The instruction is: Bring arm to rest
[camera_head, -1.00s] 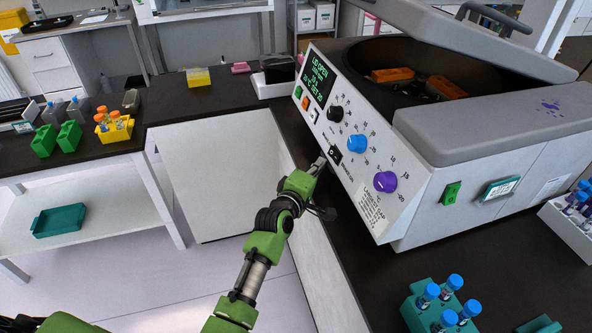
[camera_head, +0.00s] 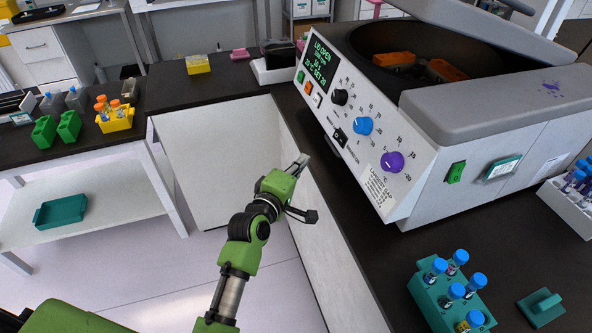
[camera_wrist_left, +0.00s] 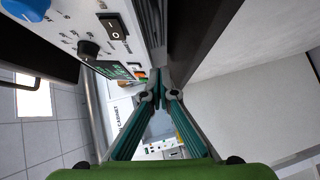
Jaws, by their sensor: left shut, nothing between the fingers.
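My left arm is green and black and comes in from the lower left of the head view. Its gripper (camera_head: 302,162) is at the front edge of the bench, left of the centrifuge panel and apart from it. In the left wrist view the two teal-sided fingers (camera_wrist_left: 160,92) meet at their tips with nothing between them. The centrifuge (camera_head: 440,140) stands with its lid up, and its display reads LID OPEN. Its black rocker switch (camera_head: 340,137) is on the front panel and also shows in the left wrist view (camera_wrist_left: 113,27). My right gripper is not in view.
A teal rack (camera_head: 425,300) with blue-capped tubes stands on the dark bench at the lower right. A white rack (camera_head: 565,210) of tubes is at the right edge. The left bench holds green racks (camera_head: 55,130) and a yellow rack (camera_head: 117,122). Open floor (camera_head: 190,270) lies between the benches.

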